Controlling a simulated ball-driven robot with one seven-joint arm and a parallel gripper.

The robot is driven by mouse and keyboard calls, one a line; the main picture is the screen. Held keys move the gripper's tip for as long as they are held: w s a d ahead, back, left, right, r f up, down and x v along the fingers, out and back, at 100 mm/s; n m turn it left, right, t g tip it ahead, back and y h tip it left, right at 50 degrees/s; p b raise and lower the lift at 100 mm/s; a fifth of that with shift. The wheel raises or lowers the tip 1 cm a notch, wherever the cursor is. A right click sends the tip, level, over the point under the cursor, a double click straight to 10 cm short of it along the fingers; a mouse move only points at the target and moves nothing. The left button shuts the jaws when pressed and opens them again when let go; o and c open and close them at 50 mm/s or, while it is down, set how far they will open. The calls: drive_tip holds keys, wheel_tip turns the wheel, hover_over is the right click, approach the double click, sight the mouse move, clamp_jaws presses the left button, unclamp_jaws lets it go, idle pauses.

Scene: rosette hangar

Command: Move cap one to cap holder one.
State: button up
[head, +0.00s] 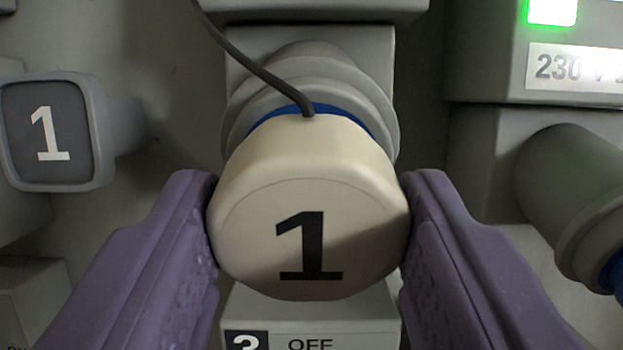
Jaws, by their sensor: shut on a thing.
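Cap one (310,215) is a cream, rounded cap with a black "1" on its face, in the middle of the head view. A dark cord runs from its top up to the upper left. My gripper (310,235) has purple fingers, one on each side of the cap, and is shut on it. Behind the cap is a grey round fitting (375,95) with a blue ring (318,108); I cannot tell whether the cap is seated on it or just in front. A grey knob-like piece marked with a white "1" (47,133), possibly cap holder one, sticks out at the left.
At the right, another grey cylindrical fitting (570,185) with a bit of blue juts out. Above it is a box (480,60) with a green light and a "230 V" label. Below the cap is a panel (350,325) marked "OFF". The cord hangs above the cap.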

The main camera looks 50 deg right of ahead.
sight(306, 246)
drive_tip(key=shift+b+v, duration=1.05)
drive_tip(key=shift+v, duration=1.45)
